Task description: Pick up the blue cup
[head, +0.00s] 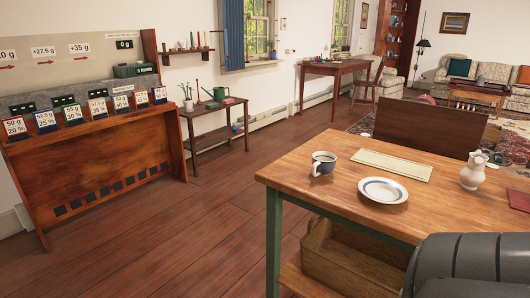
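A blue-grey cup with a pale rim (323,163) stands upright near the far left corner of the wooden table (300,177). Its handle points to the lower left. It is the only cup I can make out clearly on this table. A dark grey arm part of mine fills the lower right corner and covers part of the table. Neither of my grippers is in view, and nothing touches the cup.
A white plate with a blue ring (383,191), a cream mat (393,164) and a white jug (473,171) share the table. A wooden crate (345,272) sits underneath. A dark brown chair back (430,131) rises behind. The floor (190,225) to the left is clear.

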